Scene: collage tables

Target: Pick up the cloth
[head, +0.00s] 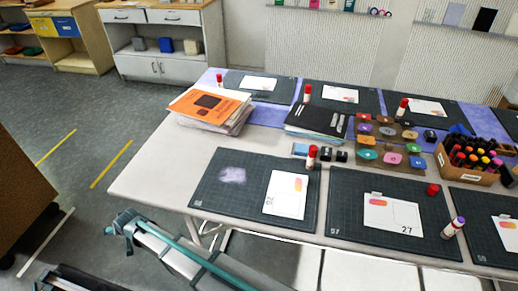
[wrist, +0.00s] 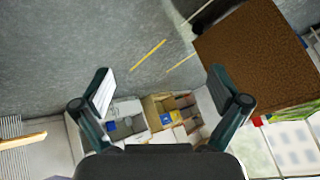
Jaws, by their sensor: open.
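In the head view a small pale purple cloth (head: 232,175) lies crumpled on the left part of the front-left dark cutting mat (head: 218,206). A white card lies to its right on the same mat, apart from it. My gripper (wrist: 160,90) shows in the wrist view with its two fingers wide apart and nothing between them. It faces the floor and the distant cabinets, away from the table. The cloth is not in the wrist view.
Near the cloth stand an orange-topped paper stack (head: 208,106), a red-capped glue stick (head: 311,157) and small dark jars. Further right are a tray of colored pads (head: 385,140) and a box of markers (head: 470,160). A brown cabinet (wrist: 262,55) fills the wrist view's upper right.

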